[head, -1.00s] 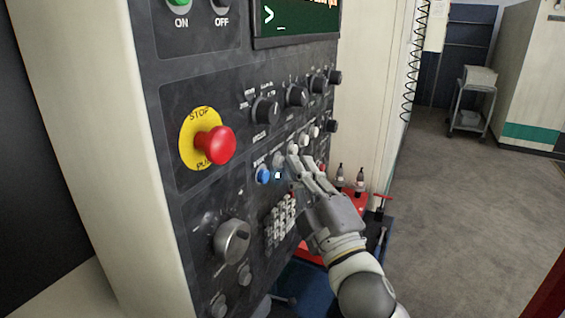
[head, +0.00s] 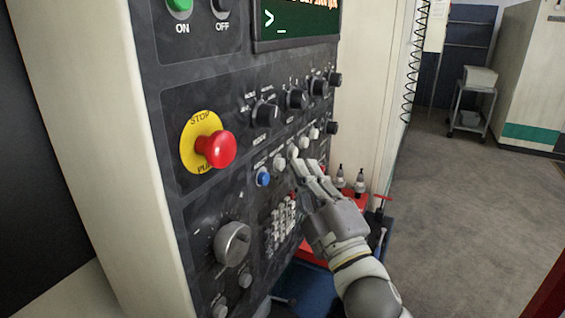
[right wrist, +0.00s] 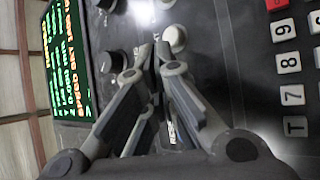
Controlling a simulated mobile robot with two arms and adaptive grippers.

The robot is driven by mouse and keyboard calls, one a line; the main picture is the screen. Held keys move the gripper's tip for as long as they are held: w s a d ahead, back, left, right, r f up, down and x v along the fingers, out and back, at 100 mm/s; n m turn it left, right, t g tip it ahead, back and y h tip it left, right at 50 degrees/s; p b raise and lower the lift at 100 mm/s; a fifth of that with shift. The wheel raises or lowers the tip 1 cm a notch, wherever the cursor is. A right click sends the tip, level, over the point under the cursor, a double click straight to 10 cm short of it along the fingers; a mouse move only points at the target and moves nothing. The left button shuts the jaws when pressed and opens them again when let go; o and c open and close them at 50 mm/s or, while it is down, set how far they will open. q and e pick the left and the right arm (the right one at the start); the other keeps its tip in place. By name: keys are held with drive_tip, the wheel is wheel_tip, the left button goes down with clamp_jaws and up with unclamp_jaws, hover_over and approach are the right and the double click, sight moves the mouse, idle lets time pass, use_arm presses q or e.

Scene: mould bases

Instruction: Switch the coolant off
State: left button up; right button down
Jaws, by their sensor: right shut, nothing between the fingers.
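The dark control panel (head: 215,75) fills the middle of the head view. A row of round push-buttons runs across it: a blue button (head: 263,177) at the near end, then several white ones such as this white button (head: 279,162). I cannot read which label is for coolant. My right gripper (head: 302,169) is shut and empty, in front of the white buttons. In the right wrist view its fingertips (right wrist: 154,50) lie close beside a white button (right wrist: 174,38); I cannot tell whether they touch. My left gripper is not in view.
A red stop button (head: 216,149) on a yellow disc sticks out of the panel. A large knob (head: 232,243), a keypad (head: 281,222) and dark selector knobs (head: 265,114) surround the buttons. A red tray (head: 312,252) with tools stands behind my arm. Open floor (head: 470,215) lies right.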

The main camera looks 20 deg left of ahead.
drive_tip(key=shift+d, duration=0.3)
drive_tip(key=d+p, duration=0.1)
drive_tip(key=d, duration=0.3)
drive_tip(key=shift+s+d, duration=0.1)
drive_tip(key=shift+d, duration=0.3)
idle(0.7)
